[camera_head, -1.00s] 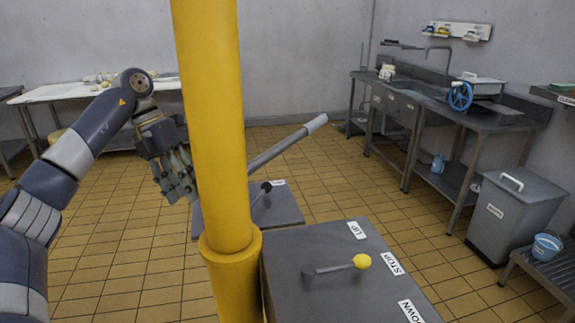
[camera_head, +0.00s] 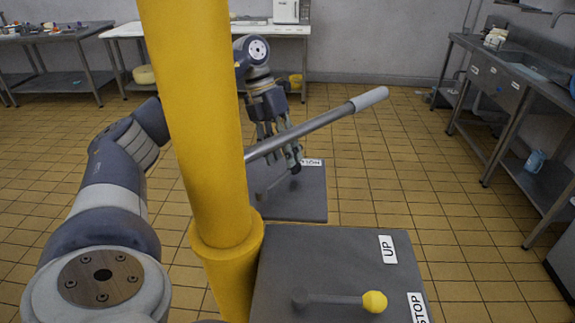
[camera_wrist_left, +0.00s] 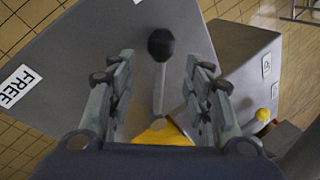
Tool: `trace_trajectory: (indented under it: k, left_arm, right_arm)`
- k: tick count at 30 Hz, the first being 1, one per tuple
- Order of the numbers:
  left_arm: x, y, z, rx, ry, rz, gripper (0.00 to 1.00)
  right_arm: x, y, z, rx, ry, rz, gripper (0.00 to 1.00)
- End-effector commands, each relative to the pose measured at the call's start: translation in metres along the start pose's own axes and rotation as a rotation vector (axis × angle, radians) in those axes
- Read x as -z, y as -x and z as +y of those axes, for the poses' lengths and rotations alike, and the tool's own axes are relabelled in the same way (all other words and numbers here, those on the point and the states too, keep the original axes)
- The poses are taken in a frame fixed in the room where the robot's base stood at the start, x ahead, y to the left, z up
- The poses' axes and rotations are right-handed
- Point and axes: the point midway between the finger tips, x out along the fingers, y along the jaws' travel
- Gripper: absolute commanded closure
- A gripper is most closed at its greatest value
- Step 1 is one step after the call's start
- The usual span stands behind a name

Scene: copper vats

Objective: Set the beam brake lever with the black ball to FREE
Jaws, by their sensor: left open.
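The brake lever's black ball (camera_wrist_left: 161,44) shows in the left wrist view, on a grey shaft above a grey box top. The ball lies just beyond and between the fingertips of my left gripper (camera_wrist_left: 158,60), which is open and empty. A white FREE label (camera_wrist_left: 20,86) is on the box top, left of the lever in that view. In the head view, my left gripper (camera_head: 280,143) points down over the far grey box (camera_head: 305,203). The black ball (camera_head: 296,169) is close below the fingers there. Another label (camera_head: 312,162) is partly hidden. My right gripper is not in view.
A thick yellow post (camera_head: 195,120) stands in front of the arm. A long grey bar with a pale handle (camera_head: 370,98) passes in front of the gripper. A nearer box carries a yellow-ball lever (camera_head: 374,301) and UP (camera_head: 388,249) and STOP labels.

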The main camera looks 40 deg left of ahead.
Motion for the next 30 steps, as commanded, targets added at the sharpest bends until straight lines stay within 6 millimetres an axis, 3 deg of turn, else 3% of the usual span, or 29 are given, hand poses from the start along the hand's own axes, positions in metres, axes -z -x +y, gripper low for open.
trace_trajectory:
  k: [3,8,18,24,30]
  left_arm:
    - [0.001,-0.018,0.000,-0.001,0.001,0.002,0.54]
    - [0.001,-0.033,0.001,-0.001,0.002,0.001,0.54]
    - [0.000,-0.036,0.000,0.000,0.001,-0.001,0.54]
    - [0.000,-0.036,0.000,0.000,0.001,-0.001,0.99]
    - [0.000,-0.036,-0.001,0.000,0.002,-0.001,1.00]
  right_arm:
    - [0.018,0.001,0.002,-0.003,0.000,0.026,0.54]
    - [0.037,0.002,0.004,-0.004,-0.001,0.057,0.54]
    - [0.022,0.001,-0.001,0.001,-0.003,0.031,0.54]
    - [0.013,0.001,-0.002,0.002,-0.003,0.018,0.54]
    - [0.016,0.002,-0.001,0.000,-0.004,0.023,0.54]
